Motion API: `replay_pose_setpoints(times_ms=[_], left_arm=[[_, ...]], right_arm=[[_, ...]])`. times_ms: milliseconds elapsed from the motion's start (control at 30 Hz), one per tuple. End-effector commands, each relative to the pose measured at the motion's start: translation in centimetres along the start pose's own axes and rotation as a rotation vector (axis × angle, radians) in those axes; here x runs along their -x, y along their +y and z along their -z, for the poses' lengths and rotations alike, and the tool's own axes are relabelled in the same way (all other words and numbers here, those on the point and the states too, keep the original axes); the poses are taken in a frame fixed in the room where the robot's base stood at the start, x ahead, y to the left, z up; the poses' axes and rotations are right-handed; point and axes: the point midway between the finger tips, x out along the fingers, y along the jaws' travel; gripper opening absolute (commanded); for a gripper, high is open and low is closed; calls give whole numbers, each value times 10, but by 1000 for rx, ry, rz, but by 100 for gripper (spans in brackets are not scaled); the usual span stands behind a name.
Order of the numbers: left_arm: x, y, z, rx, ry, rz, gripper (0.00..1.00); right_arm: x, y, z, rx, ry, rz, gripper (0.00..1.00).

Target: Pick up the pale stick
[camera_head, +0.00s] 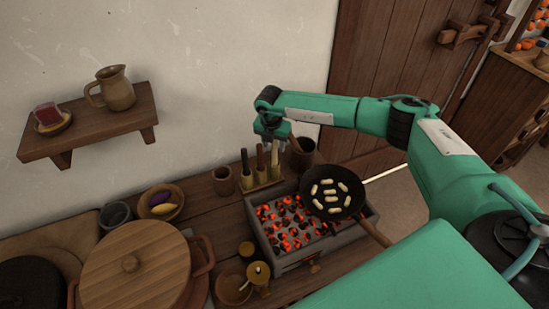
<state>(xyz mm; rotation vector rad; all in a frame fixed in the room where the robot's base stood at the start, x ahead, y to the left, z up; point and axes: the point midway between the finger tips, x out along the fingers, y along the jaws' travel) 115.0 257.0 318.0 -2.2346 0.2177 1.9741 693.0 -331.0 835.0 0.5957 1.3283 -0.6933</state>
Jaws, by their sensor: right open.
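Three upright sticks stand in a row in a small pale wooden holder (261,184) behind the brazier. The left stick (245,162) is nearly black and the middle stick (260,158) is brown. The right one, the pale stick (275,158), is the lightest and stands closest to my right gripper. My right gripper (271,139) is open and points down just above the top of the pale stick. Whether its fingers are around the stick's top or only above it, I cannot tell. My left gripper is not in view.
A brazier (284,264) of glowing coals holds a black pan (327,208) with several pale pieces. A wooden cup (302,153) stands close right of the sticks, another cup (223,180) left. A lidded pot (135,268) and a bowl (161,202) stand left. A shelf (88,126) is on the wall.

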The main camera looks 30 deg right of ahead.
Motion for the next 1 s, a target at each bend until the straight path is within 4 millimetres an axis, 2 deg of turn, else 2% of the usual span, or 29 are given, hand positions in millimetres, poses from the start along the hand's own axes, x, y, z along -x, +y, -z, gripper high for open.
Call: replay_pose_setpoints(times_ms=[67,200,500,733,1000], left_arm=[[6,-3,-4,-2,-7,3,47],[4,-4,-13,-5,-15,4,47],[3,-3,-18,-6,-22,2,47],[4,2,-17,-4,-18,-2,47],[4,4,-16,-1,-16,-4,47]], right_arm=[[-11,-2,1,-1,2,3,45],[-30,-2,1,0,2,2,45],[-36,-1,1,1,2,-1,45],[-36,-1,1,1,2,-1,0],[-35,-1,1,1,2,-1,0]])
